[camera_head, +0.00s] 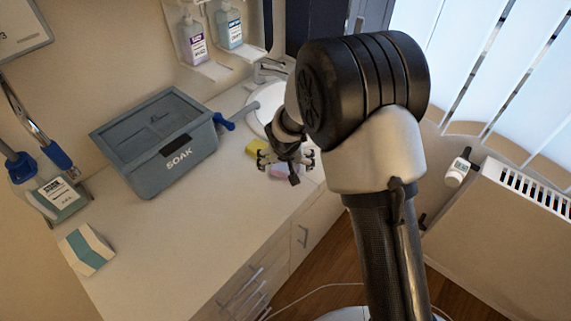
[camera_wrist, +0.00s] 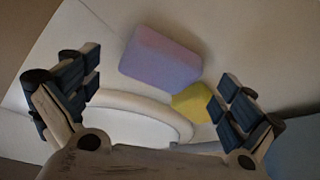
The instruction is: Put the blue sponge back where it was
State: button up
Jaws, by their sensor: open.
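My gripper (camera_head: 287,161) is open and empty, above the counter in front of the sink. In the wrist view its fingers (camera_wrist: 160,88) stand wide apart. A lavender-pink block (camera_wrist: 160,57), like a sponge, lies on the counter beyond the fingertips; in the head view it is partly hidden behind my gripper (camera_head: 280,171). A yellow block (camera_wrist: 194,103) lies beside it, near the sink rim, and shows left of my gripper in the head view (camera_head: 254,147). No plainly blue sponge shows; the lavender one is the nearest in colour.
The white sink (camera_head: 262,112) is behind my gripper. A grey tub marked SOAK (camera_head: 160,170) stands on the counter (camera_head: 190,250) at left. The counter front is clear. A radiator (camera_head: 500,230) is at right.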

jog(key=s+d+r+p, duration=0.1)
jog(key=s+d+r, duration=0.25)
jog(key=r, duration=0.55)
jog(key=s+d+r+p, duration=0.25)
jog(key=s+r, duration=0.25)
jog(key=r, duration=0.5)
jog(key=s+d+r, duration=0.3)
jog(key=s, duration=0.5)
jog(key=s+d+r, duration=0.3)
jog(key=s+d, duration=0.1)
jog(key=s, duration=0.4)
jog(key=s+d+r+b, duration=0.1)
jog(key=s+d+r, duration=0.1)
jog(key=s, duration=0.6)
jog(key=shift+s+d+r+m, duration=0.2)
jog(key=shift+d+r+m, duration=0.15)
jog(key=shift+d, duration=0.55)
